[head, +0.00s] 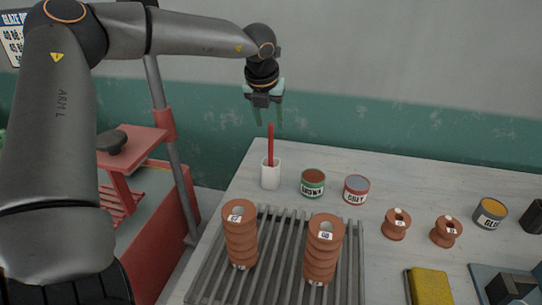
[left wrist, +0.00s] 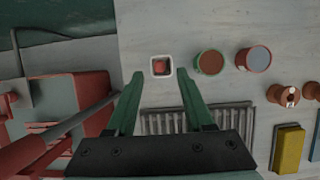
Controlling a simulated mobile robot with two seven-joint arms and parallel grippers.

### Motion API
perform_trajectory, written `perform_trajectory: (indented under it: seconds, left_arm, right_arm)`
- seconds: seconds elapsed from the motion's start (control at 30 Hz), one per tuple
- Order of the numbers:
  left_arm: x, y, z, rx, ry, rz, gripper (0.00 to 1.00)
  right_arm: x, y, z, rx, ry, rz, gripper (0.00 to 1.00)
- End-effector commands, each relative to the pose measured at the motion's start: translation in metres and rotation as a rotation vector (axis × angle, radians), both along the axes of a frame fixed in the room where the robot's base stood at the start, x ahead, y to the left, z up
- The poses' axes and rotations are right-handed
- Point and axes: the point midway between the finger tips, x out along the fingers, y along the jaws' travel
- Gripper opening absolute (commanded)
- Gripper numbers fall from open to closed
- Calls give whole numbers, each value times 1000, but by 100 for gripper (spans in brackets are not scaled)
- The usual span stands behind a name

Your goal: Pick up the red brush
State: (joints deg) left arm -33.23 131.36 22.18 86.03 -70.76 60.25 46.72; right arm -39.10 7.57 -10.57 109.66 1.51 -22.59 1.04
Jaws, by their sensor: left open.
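The red brush (head: 271,143) stands upright in a white square cup (head: 270,175) near the back left of the table. In the left wrist view the brush (left wrist: 160,66) shows end-on inside the cup (left wrist: 152,72). My left gripper (head: 268,119) points down above the brush, its green fingers apart and empty. In the left wrist view the open fingers (left wrist: 159,74) reach to either side of the cup. Whether the brush top lies between the fingertips I cannot tell. My right gripper is not in view.
A green-labelled can (head: 312,188) and a red-banded grey can (head: 356,194) stand right of the cup. Two ribbed clay stacks (head: 240,250) (head: 323,262) stand on a slatted rack (head: 282,245) in front. A yellow sponge-like block (head: 429,287) lies front right. A red stand (head: 130,150) is left of the table.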

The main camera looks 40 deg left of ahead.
Motion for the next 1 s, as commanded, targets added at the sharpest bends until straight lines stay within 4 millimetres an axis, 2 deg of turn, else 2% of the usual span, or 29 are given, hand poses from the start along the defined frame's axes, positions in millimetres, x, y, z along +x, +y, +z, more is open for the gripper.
perform_trajectory:
  seconds: [0.4,0.73,0.77,1.0]
  left_arm:
    - [15,9,-41,-1,1,1,52]
    - [18,10,-47,0,-2,1,52]
    - [18,10,-47,-1,-2,1,51]
    - [17,10,-47,-1,-2,1,24]
  right_arm:
    - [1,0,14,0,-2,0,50]
    - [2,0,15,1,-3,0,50]
    - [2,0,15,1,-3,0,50]
    - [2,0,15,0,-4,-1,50]
